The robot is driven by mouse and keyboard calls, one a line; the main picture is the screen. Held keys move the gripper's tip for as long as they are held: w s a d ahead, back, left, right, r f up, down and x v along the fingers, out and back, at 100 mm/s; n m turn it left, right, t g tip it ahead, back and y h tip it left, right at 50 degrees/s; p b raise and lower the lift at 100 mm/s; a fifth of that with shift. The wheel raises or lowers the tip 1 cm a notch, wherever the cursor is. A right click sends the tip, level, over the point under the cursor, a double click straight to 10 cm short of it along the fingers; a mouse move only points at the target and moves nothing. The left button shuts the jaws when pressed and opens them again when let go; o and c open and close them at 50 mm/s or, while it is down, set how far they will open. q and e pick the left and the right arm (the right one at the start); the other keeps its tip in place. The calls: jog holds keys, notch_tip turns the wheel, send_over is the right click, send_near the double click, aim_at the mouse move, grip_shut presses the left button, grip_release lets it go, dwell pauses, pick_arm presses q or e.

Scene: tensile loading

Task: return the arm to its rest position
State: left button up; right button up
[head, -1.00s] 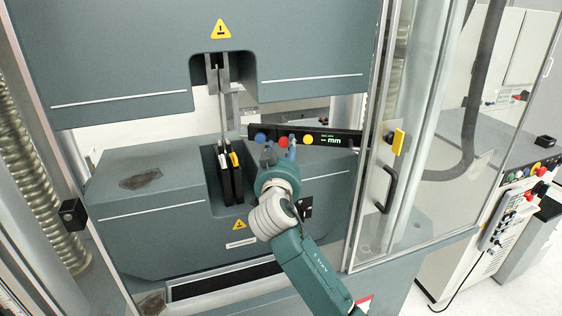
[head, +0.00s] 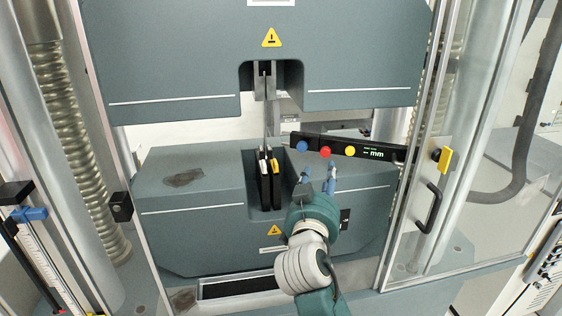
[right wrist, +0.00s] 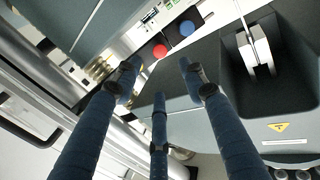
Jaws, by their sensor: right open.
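My right gripper (head: 318,180) is dark teal with blue fingers, in front of the testing machine's lower block. In the head view its fingertips show just below the button bar (head: 378,151), apart from each other and with nothing between them. The right wrist view shows three blue fingers of the gripper (right wrist: 158,76) spread open and empty. The bar's red button (right wrist: 160,51) and blue button (right wrist: 187,28) show beyond the fingertips. A thin strip (head: 266,122) stands upright between the upper grip (head: 264,86) and lower grips (head: 265,180). My left gripper is not in view.
A clear door panel with a black handle (head: 429,208) and yellow latch (head: 444,160) stands to the right. A ribbed column cover (head: 66,150) and a scale with a blue clamp (head: 29,214) are at the left. A dark slot (head: 236,287) lies below.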

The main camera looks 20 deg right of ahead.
jog(key=s+a+f+n+g+y, duration=0.25)
jog(key=s+f, duration=0.25)
jog(key=f, duration=0.6)
jog(key=s+a+f+n+g+y, duration=0.25)
jog(key=s+f, duration=0.35)
jog(key=f, duration=0.6)
jog(key=s+a+f+n+g+y, duration=0.3)
jog(key=s+a+f, duration=0.25)
jog(key=s, duration=0.45)
jog(key=s+a+f+n+g+y, duration=0.35)
jog(key=s+f, duration=0.25)
jog(key=s, duration=0.4)
notch_tip(320, 180, down, 29)
jog(key=s+b, duration=0.2)
jog(key=b, duration=0.1)
jog(key=s+d+f+g+b, duration=0.2)
jog(key=s+f+b, duration=0.1)
jog(key=s+f, duration=1.4)
notch_tip(320, 180, down, 3)
jog(key=shift+d+h, duration=0.35)
